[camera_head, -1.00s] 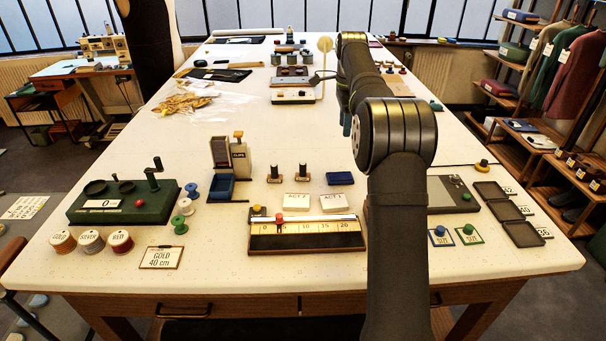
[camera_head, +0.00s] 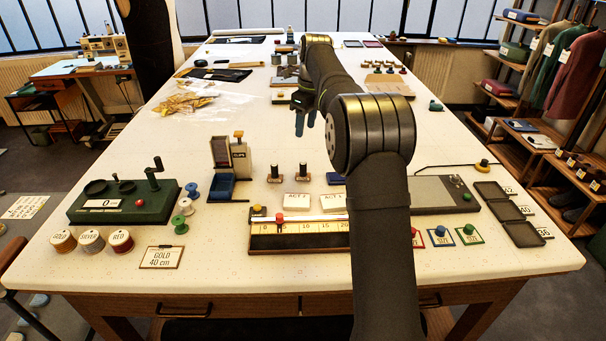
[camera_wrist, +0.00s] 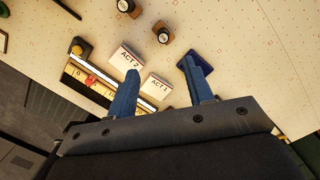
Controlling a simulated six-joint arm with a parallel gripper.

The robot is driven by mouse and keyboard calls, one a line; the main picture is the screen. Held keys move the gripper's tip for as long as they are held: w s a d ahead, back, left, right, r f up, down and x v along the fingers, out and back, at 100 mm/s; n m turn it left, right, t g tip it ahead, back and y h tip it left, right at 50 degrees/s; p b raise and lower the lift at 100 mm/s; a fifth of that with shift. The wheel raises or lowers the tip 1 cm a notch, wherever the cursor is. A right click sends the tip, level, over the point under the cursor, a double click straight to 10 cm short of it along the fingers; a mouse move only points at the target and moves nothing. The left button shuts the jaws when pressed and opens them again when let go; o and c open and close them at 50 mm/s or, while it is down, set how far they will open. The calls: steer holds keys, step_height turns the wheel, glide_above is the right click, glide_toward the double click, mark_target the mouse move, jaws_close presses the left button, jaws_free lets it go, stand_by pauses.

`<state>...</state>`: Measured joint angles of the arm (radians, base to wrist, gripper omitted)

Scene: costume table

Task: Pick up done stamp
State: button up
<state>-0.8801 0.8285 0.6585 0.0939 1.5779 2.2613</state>
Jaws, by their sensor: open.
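Two dark-handled stamps with wooden bases stand upright on the table, a left one (camera_head: 274,172) and a right one (camera_head: 303,170). Their labels are too small to read, so I cannot tell which is the done stamp. Both show near the top of the wrist view, one at the edge (camera_wrist: 124,6) and one lower (camera_wrist: 163,33). My gripper (camera_head: 305,122) is above the table, its blue fingers pointing down. In the wrist view my gripper (camera_wrist: 158,72) has its fingers wide apart with nothing between them; the stamps lie beyond the fingertips.
Two white ACT cards (camera_head: 297,201) lie in front of the stamps, and a ruler board (camera_head: 290,241) lies nearer. A dark blue pad (camera_head: 337,178) is right of the stamps. A dispenser with a blue tray (camera_head: 219,187) stands to their left. The table behind the stamps is fairly clear.

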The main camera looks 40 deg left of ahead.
glide_above(303, 163)
steer(key=f, duration=0.9)
steer(key=shift+s+d+f, duration=0.1)
steer(key=shift+s+d, duration=0.05)
steer(key=shift+s, duration=0.1)
steer(key=shift+w+f, duration=0.2)
steer(key=shift+f, duration=2.55)
jaws_close()
